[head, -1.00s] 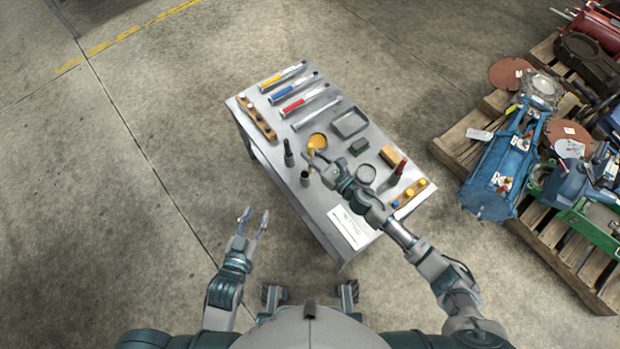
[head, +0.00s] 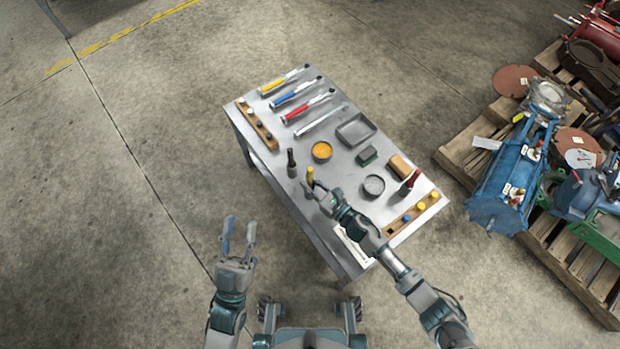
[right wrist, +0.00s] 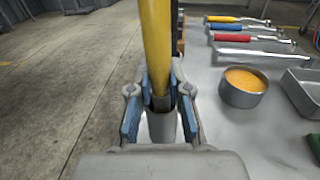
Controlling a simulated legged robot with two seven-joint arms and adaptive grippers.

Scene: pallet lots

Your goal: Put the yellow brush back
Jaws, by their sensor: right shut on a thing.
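The yellow brush (head: 310,175) is upright in my right gripper (head: 314,187), over the left side of the grey table (head: 345,95). In the right wrist view the yellow handle (right wrist: 156,45) stands between the blue-padded fingers (right wrist: 158,105). A grey cup-like holder (right wrist: 162,126) shows directly below the handle; I cannot tell whether the brush's lower end is inside it. A dark upright brush-like item (head: 291,163) stands just beyond it on the table. My left gripper (head: 238,238) is open and empty, off the table's near left side.
A bowl of orange material (head: 322,150), a grey bowl (head: 374,186), a tray (head: 356,130) and a green block (head: 367,156) stand nearby. Several coloured-handled tools (head: 307,105) lie at the far end. Wooden peg racks (head: 258,124) line the edges. Loaded pallets stand at right.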

